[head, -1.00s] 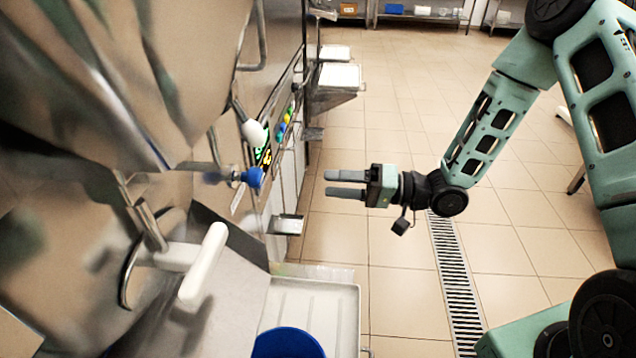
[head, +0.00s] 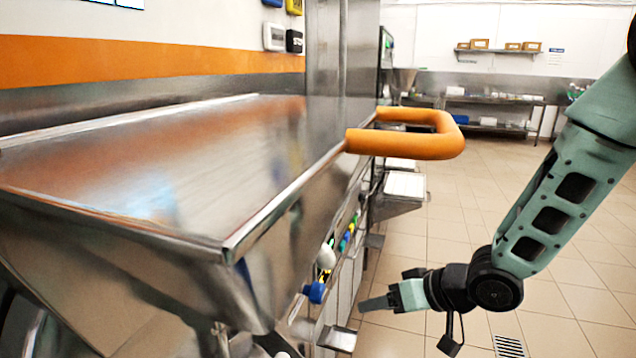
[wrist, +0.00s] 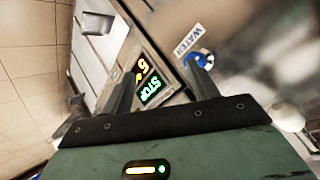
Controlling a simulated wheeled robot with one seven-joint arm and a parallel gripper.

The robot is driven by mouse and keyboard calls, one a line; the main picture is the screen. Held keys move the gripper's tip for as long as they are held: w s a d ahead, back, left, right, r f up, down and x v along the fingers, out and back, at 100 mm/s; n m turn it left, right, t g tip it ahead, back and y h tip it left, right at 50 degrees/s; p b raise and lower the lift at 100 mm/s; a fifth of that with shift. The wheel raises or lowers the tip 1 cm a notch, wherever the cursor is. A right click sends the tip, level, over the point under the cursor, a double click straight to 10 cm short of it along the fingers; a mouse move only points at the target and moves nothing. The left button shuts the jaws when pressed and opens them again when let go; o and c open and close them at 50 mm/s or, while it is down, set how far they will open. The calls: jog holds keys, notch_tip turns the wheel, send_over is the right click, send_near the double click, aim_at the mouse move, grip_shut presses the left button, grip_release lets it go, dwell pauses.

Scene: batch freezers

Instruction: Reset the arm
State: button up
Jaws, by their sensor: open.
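My gripper (head: 378,303) is at the lower right of the head view, on my bent green arm, pointing left toward the freezer front. It is open and empty, apart from the machine, over the tiled floor. The wrist view shows my two fingers (wrist: 162,92) spread, with nothing between them but the machine panel behind. A blue knob (wrist: 200,60) by a "WATER" label shows past the right finger. In the head view the blue knob (head: 315,292) is left of my gripper.
The freezer's steel top (head: 170,165) fills the left, with an orange handle (head: 425,143) jutting out at its right edge. A white knob (head: 326,256) and a small steel ledge (head: 338,338) stick out from the front. Open tiled floor (head: 440,200) lies right.

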jog(key=s+r+n+g+h+p, duration=0.1)
jog(key=s+r, duration=0.3)
jog(key=s, duration=0.4)
jog(key=s+d+r+n+g+h+p, duration=0.1)
jog(key=s+r+g+h, duration=0.2)
jog(key=s, duration=0.6)
jog(key=s+r+n+g+h+p, duration=0.1)
jog(key=s+r+h+p, duration=0.1)
jog(key=s+r, duration=0.3)
jog(key=s+h, duration=0.1)
jog(key=s, duration=0.2)
jog(key=shift+s+d+r+g+h, duration=0.15)
jog(key=shift+s+r+g+h, duration=0.1)
jog(key=shift+r+g+h, duration=0.15)
